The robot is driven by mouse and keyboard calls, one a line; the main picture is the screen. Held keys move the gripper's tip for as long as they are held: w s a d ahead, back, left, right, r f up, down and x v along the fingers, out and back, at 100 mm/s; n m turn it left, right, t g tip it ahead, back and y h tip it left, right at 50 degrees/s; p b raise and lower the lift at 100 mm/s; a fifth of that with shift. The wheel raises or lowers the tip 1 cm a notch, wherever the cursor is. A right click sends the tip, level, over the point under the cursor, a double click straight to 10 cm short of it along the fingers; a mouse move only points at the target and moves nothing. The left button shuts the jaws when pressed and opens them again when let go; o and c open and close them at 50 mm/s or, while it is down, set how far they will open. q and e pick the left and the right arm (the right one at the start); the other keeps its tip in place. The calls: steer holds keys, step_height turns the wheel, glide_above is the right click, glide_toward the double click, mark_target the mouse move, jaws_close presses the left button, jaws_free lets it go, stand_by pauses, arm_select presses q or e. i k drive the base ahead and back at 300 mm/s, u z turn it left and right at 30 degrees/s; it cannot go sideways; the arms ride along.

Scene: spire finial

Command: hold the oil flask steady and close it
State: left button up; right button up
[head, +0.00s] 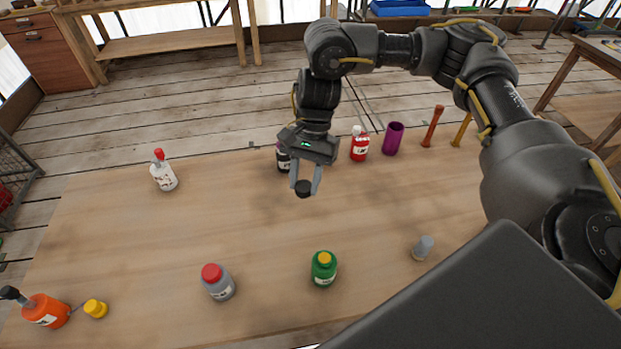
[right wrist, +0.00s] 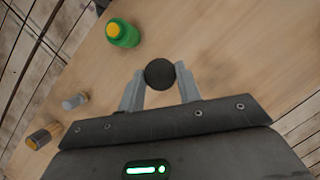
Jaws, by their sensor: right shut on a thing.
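My right gripper (head: 305,185) is shut on a small round black cap (head: 303,189), held above the middle of the table; the cap also shows between the fingertips in the right wrist view (right wrist: 160,73). A dark bottle with a pale label (head: 283,160) stands behind the gripper in the head view, its top hidden by the gripper body. I cannot tell for sure which bottle is the oil flask. An orange bottle with a black top (head: 44,310) is at the near left corner. My left gripper is out of view.
On the wooden table (head: 130,235) stand a green bottle (head: 323,268), a red-capped grey bottle (head: 219,283), a white bottle (head: 164,174), a red bottle (head: 359,145), a purple cup (head: 393,139), a grey piece (head: 422,248) and a yellow cap (head: 96,308). The table's middle left is clear.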

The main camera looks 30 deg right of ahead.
mark_target(323, 263)
steer(key=u, duration=0.95)
steer(key=k, duration=1.25)
steer(key=z, duration=1)
